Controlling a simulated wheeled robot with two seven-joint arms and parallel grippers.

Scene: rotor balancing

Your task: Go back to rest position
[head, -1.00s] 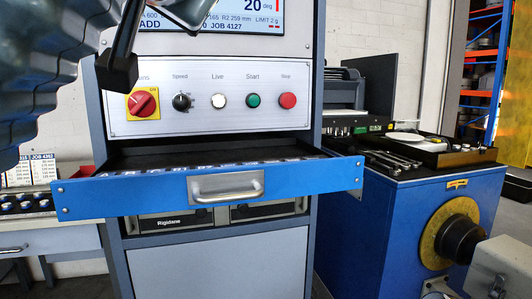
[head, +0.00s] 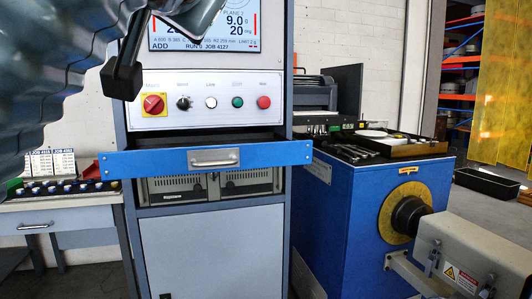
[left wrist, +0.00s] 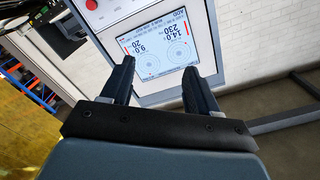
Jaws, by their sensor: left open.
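My left gripper (left wrist: 158,82) is open and empty in the left wrist view, its two dark fingers apart in front of the cabinet's screen (left wrist: 160,52). In the head view my left arm comes in from the upper left, and a dark finger (head: 122,78) of the gripper hangs beside the control panel (head: 208,98). The screen (head: 205,25) shows at the top of that view, partly cut off and partly covered by the arm. My right gripper is not in view.
The blue-fronted drawer (head: 270,153) stands pulled out below the panel. A blue machine (head: 345,225) with a tool tray (head: 420,151) stands to the right. A side table (head: 60,197) with small parts stands at left. Open floor lies at the lower left.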

